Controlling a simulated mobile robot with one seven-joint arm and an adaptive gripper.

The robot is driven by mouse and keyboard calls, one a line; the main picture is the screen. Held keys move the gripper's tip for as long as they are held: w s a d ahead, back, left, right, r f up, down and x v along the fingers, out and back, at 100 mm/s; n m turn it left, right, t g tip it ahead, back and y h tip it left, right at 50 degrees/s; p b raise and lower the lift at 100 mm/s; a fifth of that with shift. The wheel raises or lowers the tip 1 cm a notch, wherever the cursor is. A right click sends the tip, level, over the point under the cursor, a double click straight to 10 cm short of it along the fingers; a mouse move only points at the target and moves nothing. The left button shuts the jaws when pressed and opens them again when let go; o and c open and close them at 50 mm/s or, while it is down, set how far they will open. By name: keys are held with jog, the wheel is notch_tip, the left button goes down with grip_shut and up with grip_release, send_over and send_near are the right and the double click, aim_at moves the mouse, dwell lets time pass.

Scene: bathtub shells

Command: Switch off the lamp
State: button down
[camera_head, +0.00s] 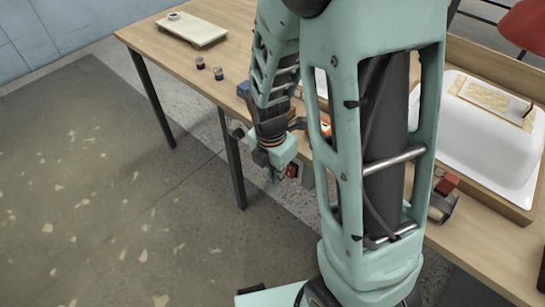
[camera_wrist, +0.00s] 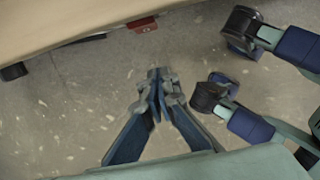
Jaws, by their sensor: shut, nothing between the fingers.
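The red lamp shade (camera_head: 525,27) shows at the upper right edge of the head view, cut off by the frame. Its switch cannot be made out for certain. My gripper (camera_head: 273,174) hangs beside the table's front edge, over the floor, far to the left of the lamp. In the wrist view my gripper (camera_wrist: 158,84) has its fingers together with nothing between them. A small red part (camera_wrist: 142,24) sits at the table edge beyond the fingertips, apart from them; I cannot tell what it is.
The wooden table (camera_head: 225,92) carries a pale board (camera_head: 198,34), two small jars (camera_head: 200,63) at the left, and a white tub-shaped shell (camera_head: 465,145) at the right. A red block (camera_head: 447,184) is near the front edge. The floor (camera_head: 110,190) at left is clear.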

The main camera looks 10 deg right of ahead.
aim_at(286, 173)
jog(key=shift+w+d+f+b, duration=0.15)
jog(key=shift+w+d+f, duration=0.5)
jog(key=shift+d, duration=0.25)
jog(key=shift+w+d+f+b, duration=0.15)
jog(key=shift+w+d+f, duration=0.45)
jog(key=shift+d, duration=0.25)
